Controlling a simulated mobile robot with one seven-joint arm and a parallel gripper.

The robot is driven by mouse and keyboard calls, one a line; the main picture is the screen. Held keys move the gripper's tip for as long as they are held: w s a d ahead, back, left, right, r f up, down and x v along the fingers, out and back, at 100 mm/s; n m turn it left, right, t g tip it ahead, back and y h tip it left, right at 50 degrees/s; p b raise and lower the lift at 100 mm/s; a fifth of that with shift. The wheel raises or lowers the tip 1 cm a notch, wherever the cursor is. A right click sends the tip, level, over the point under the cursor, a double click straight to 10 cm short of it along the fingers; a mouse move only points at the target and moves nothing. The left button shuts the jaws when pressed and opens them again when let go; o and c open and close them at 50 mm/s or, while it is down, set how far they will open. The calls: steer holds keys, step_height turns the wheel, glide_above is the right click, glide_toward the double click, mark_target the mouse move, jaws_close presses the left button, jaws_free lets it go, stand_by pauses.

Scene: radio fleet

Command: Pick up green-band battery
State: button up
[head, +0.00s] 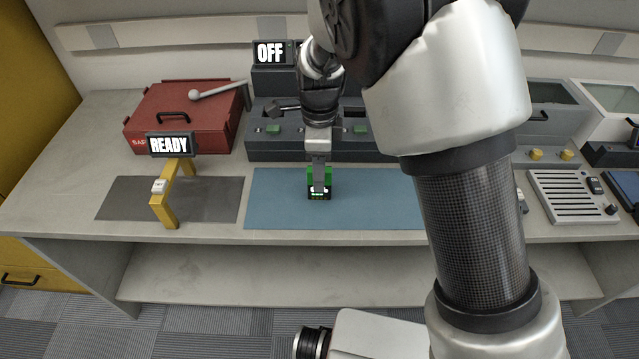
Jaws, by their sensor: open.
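The green-band battery (319,196), a small dark block with green on its upper part, is on the blue mat (275,200) near the middle of the bench. My gripper (319,184) points down right at the battery and covers part of its top and middle. The gripper is open. The view is too small to tell whether its fingers touch the battery or stand around it.
A grey charger unit (270,145) marked OFF stands behind the mat. A red case (182,112) and a yellow stand (165,205) with a READY sign (171,145) are to the left. A slatted tray (572,198) is to the right. My arm hides the mat's right part.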

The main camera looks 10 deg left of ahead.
step_height(320, 180, down, 2)
steer(key=shift+f, duration=0.1)
jaws_close()
